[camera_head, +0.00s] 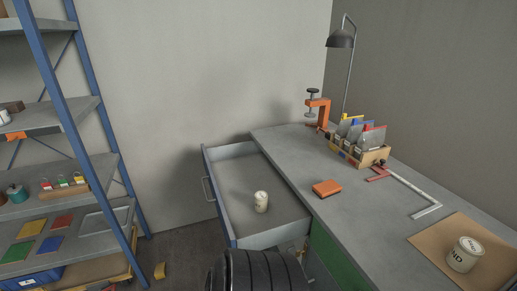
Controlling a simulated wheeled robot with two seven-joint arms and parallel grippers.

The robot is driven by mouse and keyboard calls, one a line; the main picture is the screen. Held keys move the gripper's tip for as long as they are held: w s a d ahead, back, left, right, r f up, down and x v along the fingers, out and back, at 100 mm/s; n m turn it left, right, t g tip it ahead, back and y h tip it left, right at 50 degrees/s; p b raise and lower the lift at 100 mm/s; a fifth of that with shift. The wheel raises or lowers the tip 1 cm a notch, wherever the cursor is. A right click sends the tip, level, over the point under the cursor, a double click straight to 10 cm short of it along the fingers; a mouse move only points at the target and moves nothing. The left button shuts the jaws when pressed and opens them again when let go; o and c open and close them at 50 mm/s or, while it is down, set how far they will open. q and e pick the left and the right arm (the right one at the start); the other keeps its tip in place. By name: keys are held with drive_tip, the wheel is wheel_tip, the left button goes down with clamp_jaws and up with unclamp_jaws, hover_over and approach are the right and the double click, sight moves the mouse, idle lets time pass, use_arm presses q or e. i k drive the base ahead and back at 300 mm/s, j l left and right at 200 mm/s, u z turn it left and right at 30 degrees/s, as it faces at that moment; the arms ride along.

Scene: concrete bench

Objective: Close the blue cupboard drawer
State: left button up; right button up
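The blue-grey cupboard drawer (276,237) stands pulled out from the left side of the bench. Its front panel faces left and carries a thin bar handle (208,189). A small whitish cylinder (261,202) stands upright inside on the grey drawer floor. A black ribbed part of mine rises at the bottom middle, in front of the drawer's near side. Neither of my grippers can be made out in the head view.
The grey bench (290,150) holds an orange clamp (318,108), a bin of tools (357,150), an orange block (327,188), a metal square (415,190) and a tin (465,254). A blue-framed shelf (88,75) stands left.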

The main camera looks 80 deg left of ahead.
sight(235, 172)
drive_tip(key=u, duration=3.15)
